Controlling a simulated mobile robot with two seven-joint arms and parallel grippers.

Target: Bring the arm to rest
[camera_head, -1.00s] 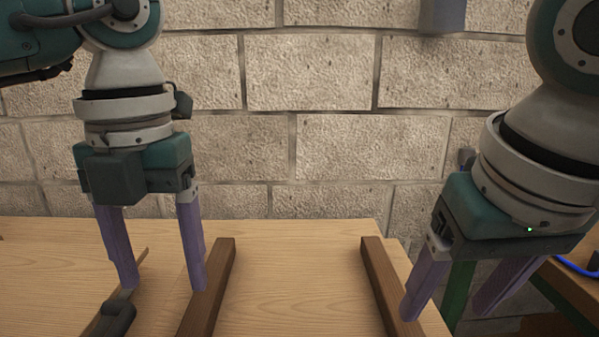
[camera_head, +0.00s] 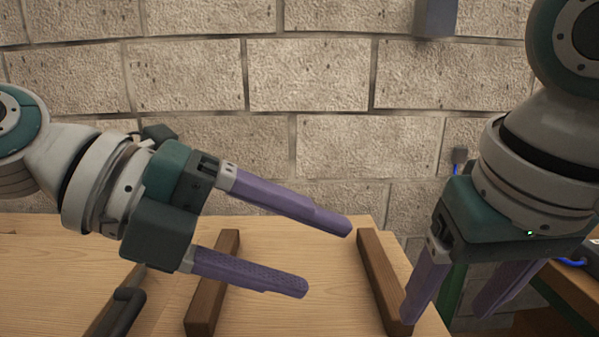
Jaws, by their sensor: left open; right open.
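My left gripper (camera_head: 328,257) comes in from the left and points to the right, tilted slightly down. Its two purple fingers are apart with nothing between them, and they appear above the wooden table (camera_head: 275,290). My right gripper (camera_head: 445,305) points down at the right side. Its purple fingers are spread and hold nothing visible; one fingertip overlaps the right dark wooden bar in the picture. I cannot tell whether it touches the bar.
Two dark wooden bars, a left one (camera_head: 212,285) and a right one (camera_head: 384,280), lie on the table. A dark handled object (camera_head: 120,308) lies at the lower left. A block wall (camera_head: 310,75) stands behind. Another wooden surface (camera_head: 570,290) with a blue cable is at right.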

